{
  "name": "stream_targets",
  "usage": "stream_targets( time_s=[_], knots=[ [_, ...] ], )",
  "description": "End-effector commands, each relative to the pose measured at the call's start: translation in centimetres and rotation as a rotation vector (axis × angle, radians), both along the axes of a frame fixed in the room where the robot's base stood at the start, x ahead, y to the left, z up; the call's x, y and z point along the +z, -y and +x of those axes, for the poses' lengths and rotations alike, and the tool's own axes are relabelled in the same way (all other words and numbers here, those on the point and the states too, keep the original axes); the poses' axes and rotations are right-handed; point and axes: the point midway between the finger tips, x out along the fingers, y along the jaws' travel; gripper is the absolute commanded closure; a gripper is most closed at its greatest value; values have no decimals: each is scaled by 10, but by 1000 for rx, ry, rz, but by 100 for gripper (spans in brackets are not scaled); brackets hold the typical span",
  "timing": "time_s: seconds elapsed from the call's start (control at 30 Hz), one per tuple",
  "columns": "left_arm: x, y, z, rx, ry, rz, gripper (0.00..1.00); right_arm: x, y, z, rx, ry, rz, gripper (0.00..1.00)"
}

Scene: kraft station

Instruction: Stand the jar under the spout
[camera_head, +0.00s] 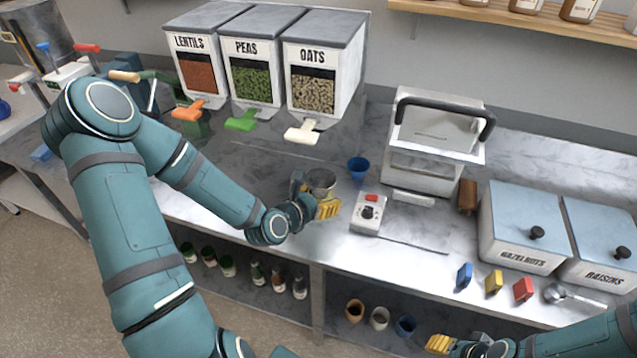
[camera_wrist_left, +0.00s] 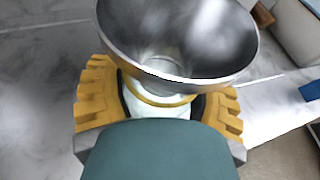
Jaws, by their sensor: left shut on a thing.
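My left gripper (camera_head: 314,197) is shut on a pale jar (camera_wrist_left: 140,106), its yellow fingers on both sides of it. A wide metal funnel or bowl (camera_head: 321,179) sits on the jar's mouth and hides most of it; it also fills the top of the left wrist view (camera_wrist_left: 180,40). The jar is in front of the dispensers, below and a little right of the oats one. The dispensers have an orange spout lever (camera_head: 188,111), a green one (camera_head: 241,121) and a white one (camera_head: 301,133). My right gripper (camera_head: 440,344) is at the bottom right, its opening unclear.
A blue cup (camera_head: 358,167) and a white device with a red button (camera_head: 369,212) stand just right of the left gripper. A sealer-like machine (camera_head: 435,140) and bins of hazelnuts (camera_head: 524,225) and raisins (camera_head: 603,233) are further right.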

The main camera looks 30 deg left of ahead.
Motion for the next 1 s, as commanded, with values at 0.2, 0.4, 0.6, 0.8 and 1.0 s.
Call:
stream_targets(
  time_s=[0.2, 0.4, 0.6, 0.8, 1.0],
  knots=[
    [6, -25, -49, -35, -5, -13, 77, 28, 1, 1, -3, 4, 3, 53],
    [8, -31, -72, -59, -4, -20, 77, 37, 2, 1, -4, 4, 4, 53],
    [3, -35, -71, -66, 1, -17, 77, 21, 1, 2, -5, 5, 2, 53],
    [2, -38, -59, -66, 2, -17, 77, -9, 0, 3, -5, 4, -3, 53],
    [3, -39, -51, -65, 0, -18, 77, -29, -1, 3, -7, 3, -7, 53]
  ],
)
